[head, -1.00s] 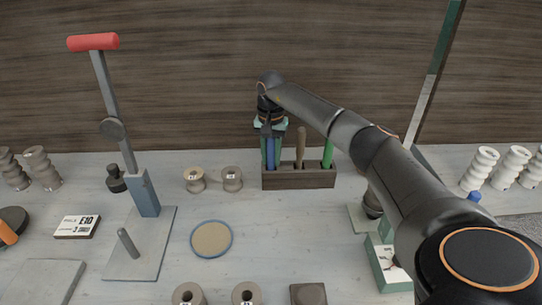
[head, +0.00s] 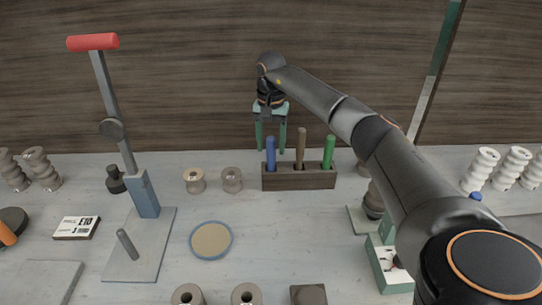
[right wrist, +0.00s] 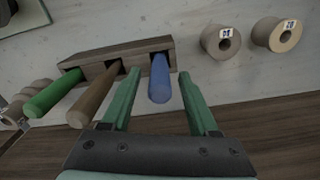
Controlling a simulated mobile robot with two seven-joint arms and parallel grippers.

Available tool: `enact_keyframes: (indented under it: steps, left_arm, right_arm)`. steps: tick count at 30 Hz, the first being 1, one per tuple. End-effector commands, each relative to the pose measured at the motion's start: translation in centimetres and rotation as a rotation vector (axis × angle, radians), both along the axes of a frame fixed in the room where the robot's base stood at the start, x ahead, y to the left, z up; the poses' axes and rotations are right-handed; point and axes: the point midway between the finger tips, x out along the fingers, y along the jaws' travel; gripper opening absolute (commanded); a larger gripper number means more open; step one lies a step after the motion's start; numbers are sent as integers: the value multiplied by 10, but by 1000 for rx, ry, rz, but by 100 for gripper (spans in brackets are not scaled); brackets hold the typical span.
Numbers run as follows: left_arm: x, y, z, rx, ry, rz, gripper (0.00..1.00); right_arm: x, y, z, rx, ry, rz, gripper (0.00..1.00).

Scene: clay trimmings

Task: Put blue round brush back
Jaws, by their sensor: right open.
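The blue round brush (head: 270,154) stands upright in the left slot of the dark wooden holder (head: 300,181). In the right wrist view the blue handle (right wrist: 160,78) points up between my green fingers, with a gap on each side. The brush's lower end is hidden inside the holder. My left gripper is not in view.
A brown handle (head: 301,147) and a green handle (head: 328,152) stand in the same holder, to the right. Two spools (head: 194,180) (head: 231,179) stand left of it. A lever press (head: 145,195) stands further left.

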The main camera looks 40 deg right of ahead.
Motion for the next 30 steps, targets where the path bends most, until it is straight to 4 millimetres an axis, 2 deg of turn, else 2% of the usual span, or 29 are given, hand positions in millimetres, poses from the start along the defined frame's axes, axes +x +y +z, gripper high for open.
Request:
enact_keyframes:
  steps: [1, 6, 12, 30]
  left_arm:
    - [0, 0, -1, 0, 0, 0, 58]
    - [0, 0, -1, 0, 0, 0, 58]
    - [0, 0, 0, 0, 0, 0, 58]
    - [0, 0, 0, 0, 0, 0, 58]
  right_arm:
    - [1, 0, 14, 0, -6, -1, 61]
    - [1, 0, 48, -1, -4, 0, 61]
    - [0, 0, 71, -1, -1, -1, 61]
    - [0, 0, 75, -1, 1, 0, 61]
